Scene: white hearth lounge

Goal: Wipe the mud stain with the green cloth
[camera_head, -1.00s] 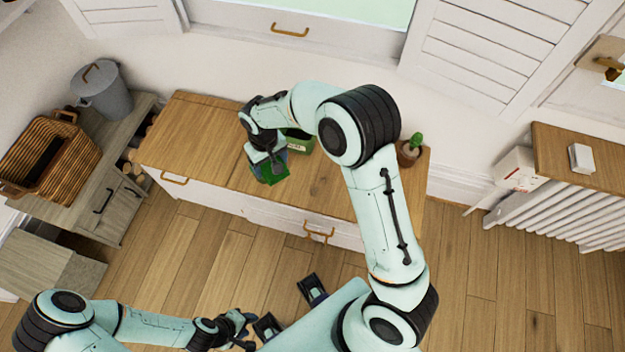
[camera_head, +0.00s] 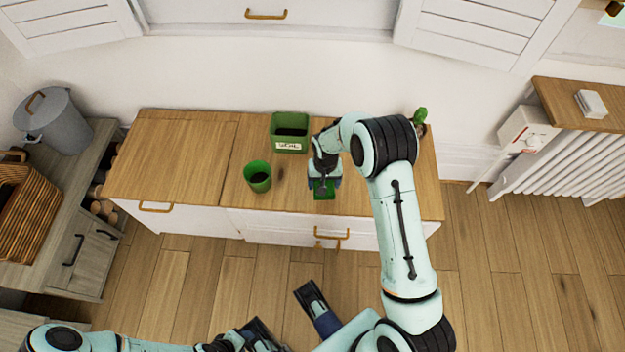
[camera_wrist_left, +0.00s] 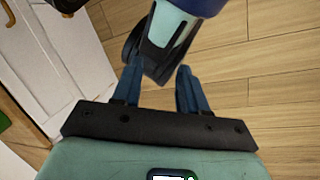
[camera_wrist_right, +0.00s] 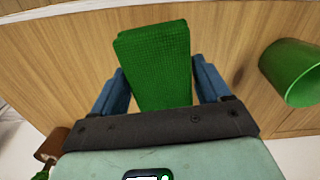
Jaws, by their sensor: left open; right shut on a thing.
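The green cloth (camera_head: 324,190) is at my right gripper (camera_head: 324,182), over the front part of the wooden cabinet top (camera_head: 190,165). In the right wrist view the cloth (camera_wrist_right: 155,62) is a folded green pad between the blue fingers, and my right gripper (camera_wrist_right: 158,85) is shut on it. I cannot tell whether the cloth touches the wood. I cannot clearly make out the mud stain; a faint darker patch (camera_head: 281,172) lies just right of the green cup (camera_head: 257,177). My left gripper (camera_wrist_left: 156,82) is open and empty, low over the floor in front of the cabinet.
The green cup stands left of my right gripper and also shows in the right wrist view (camera_wrist_right: 294,72). A green labelled box (camera_head: 290,131) stands behind them. A potted cactus (camera_head: 420,120) is at the right end. The left part of the top is clear.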

